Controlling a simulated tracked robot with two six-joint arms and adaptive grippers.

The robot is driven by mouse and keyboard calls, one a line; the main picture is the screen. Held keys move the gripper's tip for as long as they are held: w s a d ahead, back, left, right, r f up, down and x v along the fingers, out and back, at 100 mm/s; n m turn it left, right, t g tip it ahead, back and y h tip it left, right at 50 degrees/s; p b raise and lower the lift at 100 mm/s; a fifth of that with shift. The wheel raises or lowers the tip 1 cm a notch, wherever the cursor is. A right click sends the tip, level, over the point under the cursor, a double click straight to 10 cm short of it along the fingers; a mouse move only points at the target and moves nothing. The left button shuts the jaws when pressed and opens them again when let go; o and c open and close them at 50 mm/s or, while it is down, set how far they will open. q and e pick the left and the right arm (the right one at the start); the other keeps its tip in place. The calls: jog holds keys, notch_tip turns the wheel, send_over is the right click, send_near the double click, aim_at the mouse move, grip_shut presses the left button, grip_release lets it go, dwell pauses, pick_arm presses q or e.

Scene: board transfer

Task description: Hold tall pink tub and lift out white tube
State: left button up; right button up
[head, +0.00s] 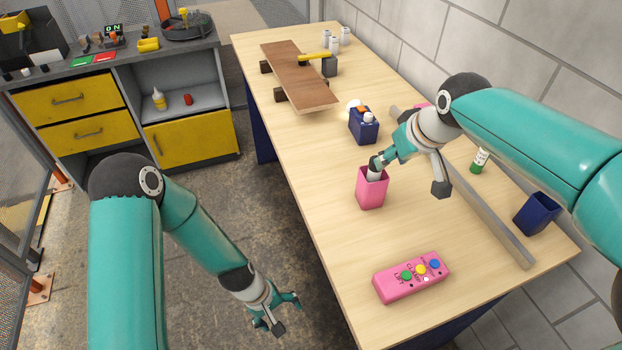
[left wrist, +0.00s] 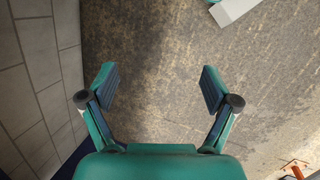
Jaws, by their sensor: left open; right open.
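The tall pink tub (head: 371,192) stands upright on the wooden table (head: 345,240), right of the table's near-left edge. The top of a white tube (head: 375,172) shows at its mouth; the rest is hidden inside. My right gripper (head: 410,178) is open, with one finger at the tube's top and the other apart to the right of the tub. I cannot tell whether that finger touches the tube. My left gripper (head: 287,314) is open and empty, off the table's left side above the floor. Its spread fingers also show in the left wrist view (left wrist: 158,85).
A pink button box (head: 411,278) lies in front of the tub. A blue container with bottles (head: 364,130) stands behind it. A grey rail (head: 490,217), a green-and-white tube (head: 480,160) and a dark blue tub (head: 537,213) are at the right. A brown board (head: 297,75) lies farther back.

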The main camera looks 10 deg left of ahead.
pick_arm(q)
jog(key=w+a+r+n+t+h, duration=0.1)
jog(key=w+a+r+n+h, duration=0.1)
jog(key=w+r+n, duration=0.5)
jog(key=n+t+h, duration=0.5)
jog(key=n+h, duration=0.1)
jog(key=n, duration=0.2)
send_near(361, 189)
jog(key=x, duration=1.3)
jog(key=shift+w+f, duration=0.15)
jog(key=shift+w, duration=0.1)
jog(key=shift+c, duration=0.3)
